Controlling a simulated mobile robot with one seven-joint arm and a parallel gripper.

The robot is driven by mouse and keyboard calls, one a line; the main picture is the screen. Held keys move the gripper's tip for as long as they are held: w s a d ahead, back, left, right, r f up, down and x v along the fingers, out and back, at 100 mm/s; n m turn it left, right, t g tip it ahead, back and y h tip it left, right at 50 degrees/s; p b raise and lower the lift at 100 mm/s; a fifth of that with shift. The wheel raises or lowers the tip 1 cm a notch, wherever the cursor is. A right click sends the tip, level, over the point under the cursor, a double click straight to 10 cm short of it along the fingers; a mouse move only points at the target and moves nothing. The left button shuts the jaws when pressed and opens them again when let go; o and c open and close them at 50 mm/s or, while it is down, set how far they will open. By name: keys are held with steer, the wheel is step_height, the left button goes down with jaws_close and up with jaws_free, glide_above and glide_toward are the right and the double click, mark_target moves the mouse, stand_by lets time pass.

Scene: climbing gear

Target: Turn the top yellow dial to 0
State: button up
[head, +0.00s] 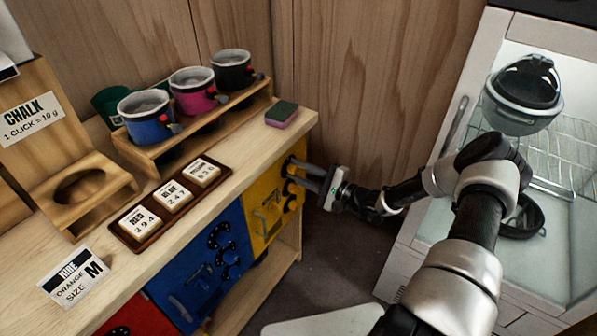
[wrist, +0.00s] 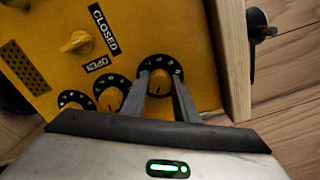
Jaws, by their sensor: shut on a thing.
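The yellow panel (head: 258,222) is on the right end of the bench front and fills much of the wrist view (wrist: 132,22). It carries a column of black numbered dials with yellow knobs. The top dial (wrist: 160,82) is between the fingers of my gripper (wrist: 161,78), which are shut on its knob. The digits are too small to read surely. The middle dial (wrist: 110,98) and the bottom dial (wrist: 75,101) are beside it, free of the fingers. In the head view my gripper (head: 294,172) reaches the panel's upper right from the right.
A yellow latch knob (wrist: 76,42) sits by OPEN and CLOSED labels. A tray (head: 124,232) on the bench holds number tiles; the red tile (head: 140,221) reads 394. A sponge (head: 281,114) lies near the bench corner. A white cabinet (head: 420,210) stands at right.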

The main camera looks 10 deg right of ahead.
steer(key=n, duration=0.4)
steer(key=shift+n, duration=0.3)
steer(key=n, duration=0.3)
steer(key=shift+n, duration=0.3)
steer(key=n, duration=0.4)
steer(key=shift+f+n+b, duration=0.1)
steer(key=shift+n+b, duration=0.2)
steer(key=shift+b, duration=0.1)
steer(key=n, duration=0.4)
steer(key=shift+n, duration=0.3)
steer(key=n+b, duration=0.1)
steer(key=n, duration=0.1)
steer(key=shift+f+n, duration=0.15)
steer(key=shift+n, duration=0.15)
steer(key=n+b, duration=0.2)
steer(key=shift+d+f+b, duration=0.1)
steer(key=shift+f+b, duration=0.1)
steer(key=shift+b, duration=0.1)
steer(key=n+b, duration=0.2)
steer(key=b, duration=0.1)
steer(key=shift+r+n+b, duration=0.15)
steer(key=shift+n+b, duration=0.55)
steer(key=shift+b, duration=0.45)
steer(key=shift+r, duration=0.1)
